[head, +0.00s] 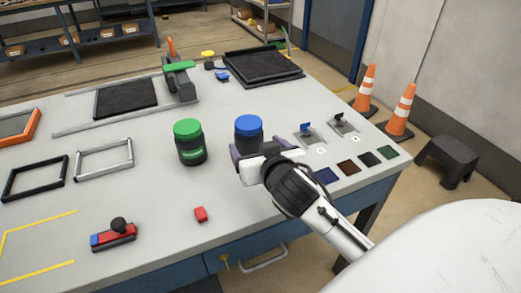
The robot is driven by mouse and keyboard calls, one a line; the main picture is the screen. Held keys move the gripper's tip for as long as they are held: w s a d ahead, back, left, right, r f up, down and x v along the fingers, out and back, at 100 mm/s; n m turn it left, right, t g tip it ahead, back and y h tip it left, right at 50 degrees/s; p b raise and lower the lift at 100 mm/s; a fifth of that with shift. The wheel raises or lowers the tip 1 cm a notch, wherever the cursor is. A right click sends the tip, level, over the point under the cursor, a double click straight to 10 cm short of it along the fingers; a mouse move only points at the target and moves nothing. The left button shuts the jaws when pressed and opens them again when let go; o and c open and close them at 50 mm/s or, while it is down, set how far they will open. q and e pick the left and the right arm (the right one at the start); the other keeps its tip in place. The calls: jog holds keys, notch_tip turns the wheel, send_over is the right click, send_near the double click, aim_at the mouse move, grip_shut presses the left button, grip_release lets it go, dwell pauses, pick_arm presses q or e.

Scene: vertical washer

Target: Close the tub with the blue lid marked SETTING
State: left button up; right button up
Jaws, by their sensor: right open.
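A dark tub (247,145) with a blue lid (249,125) stands upright on the grey table, right of its middle. The lid sits on top of the tub; I cannot tell whether it is fully shut. The tub's lower front and any label are hidden by my right gripper (250,152). That gripper is open, low at the near side of the tub, with its fingers to either side of it; contact cannot be told. My left gripper is not in view.
A similar dark tub with a green lid (188,143) stands close on the left. Small switches (308,132) and coloured squares (348,167) are on the right. The table between the red block and the tubs is clear.

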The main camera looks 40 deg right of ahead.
jog(key=v, duration=0.3)
jog(key=shift+s+a+r, duration=0.1)
jog(key=shift+s+r, duration=0.05)
jog(key=shift+s, duration=0.2)
dwell(0.3)
